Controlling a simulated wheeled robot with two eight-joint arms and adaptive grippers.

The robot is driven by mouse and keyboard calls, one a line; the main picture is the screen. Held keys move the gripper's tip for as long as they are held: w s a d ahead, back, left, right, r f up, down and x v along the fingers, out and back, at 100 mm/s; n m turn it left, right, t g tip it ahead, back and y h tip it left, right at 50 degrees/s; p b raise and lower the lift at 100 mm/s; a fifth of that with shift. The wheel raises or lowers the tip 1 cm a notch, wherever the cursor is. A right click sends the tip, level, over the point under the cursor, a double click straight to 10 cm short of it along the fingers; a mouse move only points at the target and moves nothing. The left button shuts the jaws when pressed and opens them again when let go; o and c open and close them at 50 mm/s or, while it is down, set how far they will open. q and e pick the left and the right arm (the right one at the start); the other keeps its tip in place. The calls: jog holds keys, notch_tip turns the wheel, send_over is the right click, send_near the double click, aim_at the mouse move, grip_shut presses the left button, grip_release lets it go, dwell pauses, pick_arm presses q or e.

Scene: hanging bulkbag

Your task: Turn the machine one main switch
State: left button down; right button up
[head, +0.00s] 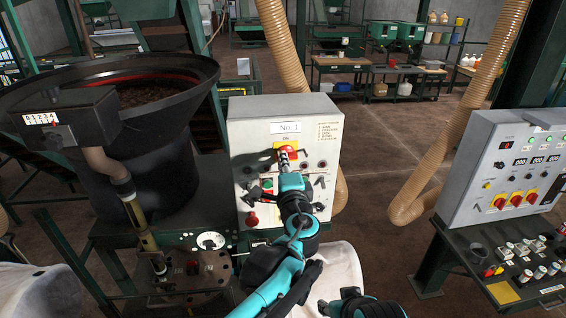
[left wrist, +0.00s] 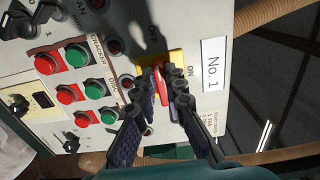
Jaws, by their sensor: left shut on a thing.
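The machine one panel (head: 240,135) is a light grey box with a "No. 1" label (head: 290,127). Its main switch (head: 285,146) has a red handle on a yellow plate near the top. The switch also shows in the left wrist view (left wrist: 162,88), with "ON" to the right of the plate and "OFF" above it. The handle runs roughly up and down in that picture. My left gripper (head: 287,157) is shut on the handle, its fingers (left wrist: 166,82) on either side. My right gripper (head: 350,302) is partly visible at the bottom edge; its fingers are unclear.
Red and green buttons (left wrist: 76,55) sit beside the switch. A large black bowl (head: 150,110) stands to the left. A second grey panel (head: 500,150) with red switches stands at right. A beige hose (head: 440,150) hangs between the panels. Open floor (head: 390,130) lies behind.

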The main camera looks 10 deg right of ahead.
pick_arm(q)
jog(key=c, duration=1.6)
grip_release()
jog(key=s, duration=1.2)
jog(key=s+a+f+n+g+y+b, duration=0.25)
jog(key=a+f+n+g+b, duration=0.5)
jog(key=a+f, duration=1.3)
jog(key=s+a+f+n+g+b, duration=0.1)
jog(key=s+a+f+n+b, duration=0.1)
jog(key=f, duration=0.6)
jog(key=s+a+f+n+g+h+b, duration=0.1)
jog(key=s+a+f+n+b, duration=0.1)
jog(key=s+f+n+b, duration=0.3)
jog(key=s+a+f+n+g+h+b, duration=0.1)
jog(key=s+a+f+n+b, duration=0.1)
jog(key=s+f+b, duration=0.4)
jog(key=shift+a+f+n+g+h+b, duration=0.2)
jog(key=shift+f+n+b, duration=0.25)
jog(key=shift+f, duration=0.85)
jog(key=shift+a+f+n+g+h+b, duration=0.1)
jog(key=shift+a+f+n+b, duration=0.1)
jog(key=shift+f+b, duration=0.75)
